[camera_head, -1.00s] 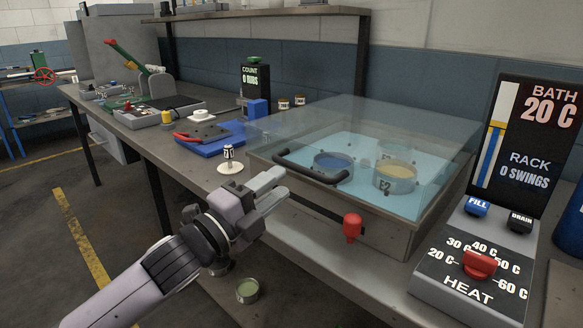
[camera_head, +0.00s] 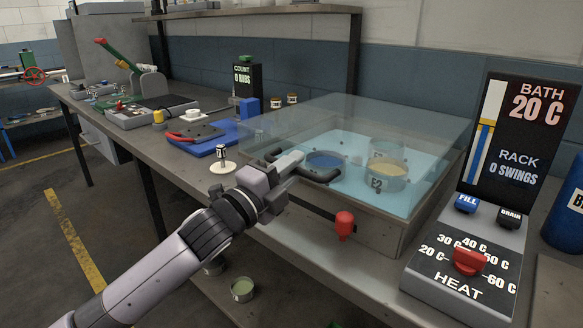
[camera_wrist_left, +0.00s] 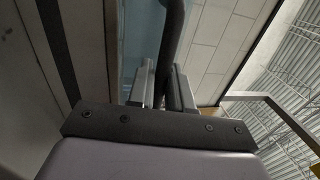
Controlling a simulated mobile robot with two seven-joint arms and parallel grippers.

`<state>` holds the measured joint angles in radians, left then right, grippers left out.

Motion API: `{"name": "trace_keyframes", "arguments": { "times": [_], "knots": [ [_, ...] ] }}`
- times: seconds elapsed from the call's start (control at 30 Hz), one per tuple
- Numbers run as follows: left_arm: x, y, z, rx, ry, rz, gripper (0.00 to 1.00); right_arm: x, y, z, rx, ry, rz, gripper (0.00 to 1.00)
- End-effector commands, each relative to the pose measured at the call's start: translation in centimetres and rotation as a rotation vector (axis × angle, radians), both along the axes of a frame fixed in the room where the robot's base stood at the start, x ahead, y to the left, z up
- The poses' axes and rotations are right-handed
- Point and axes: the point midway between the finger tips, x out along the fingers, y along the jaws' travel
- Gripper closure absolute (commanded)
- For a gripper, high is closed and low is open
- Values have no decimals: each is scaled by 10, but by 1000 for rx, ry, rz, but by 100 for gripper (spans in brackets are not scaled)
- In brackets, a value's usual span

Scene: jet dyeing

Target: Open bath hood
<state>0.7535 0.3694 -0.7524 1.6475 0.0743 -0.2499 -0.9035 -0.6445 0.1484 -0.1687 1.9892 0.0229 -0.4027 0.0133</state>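The bath hood (camera_head: 345,118) is a clear box lid lying closed over the bath (camera_head: 375,218). Its dark bar handle (camera_head: 325,177) runs along the front left side. My left gripper (camera_head: 291,168) is at this handle. In the left wrist view, the dark handle (camera_wrist_left: 174,40) passes between the two grey fingers (camera_wrist_left: 160,85). The fingers stand close on either side of it; whether they grip it I cannot tell. Part of the handle is hidden by the gripper in the head view. My right gripper is not in view.
A red knob on a lever (camera_head: 345,225) sticks out from the bath front. The heat panel (camera_head: 465,265) and bath display (camera_head: 520,140) stand on the right. A small white-based piece (camera_head: 223,163) and a blue tray (camera_head: 215,140) lie left of the bath.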

Motion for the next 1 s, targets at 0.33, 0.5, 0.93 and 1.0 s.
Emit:
{"name": "trace_keyframes", "arguments": {
  "times": [0.33, 0.5, 0.93, 1.0],
  "knots": [
    [0, 0, 4, 0, 0, 0, 100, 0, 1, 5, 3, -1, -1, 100],
    [2, -1, 22, 0, -3, 1, 100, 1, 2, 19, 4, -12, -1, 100],
    [19, -13, 113, -1, -4, 0, 100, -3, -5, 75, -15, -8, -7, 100],
    [24, -17, 129, -1, -5, 0, 100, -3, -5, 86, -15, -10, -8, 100]
  ]
}}
